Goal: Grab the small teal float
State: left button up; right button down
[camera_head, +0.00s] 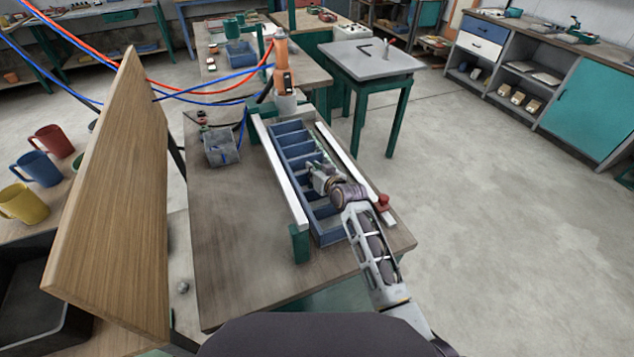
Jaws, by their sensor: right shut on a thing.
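A long blue tray (330,236) with several compartments lies between two pale rails on the wooden table. My right gripper (315,168) reaches in over the middle of the tray. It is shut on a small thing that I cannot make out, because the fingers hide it. I cannot pick out a small teal float elsewhere in the tray; the gripper and wrist cover part of its compartments. My left gripper is not in view.
An orange sprayer (282,66) with red and blue hoses stands at the tray's far end. A red knob (383,202) is by the right rail. A large wooden board (120,205) blocks the left side. The table's near left is clear.

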jog(key=shift+f, duration=0.1)
notch_tip(320, 180, up, 10)
dwell(0.7)
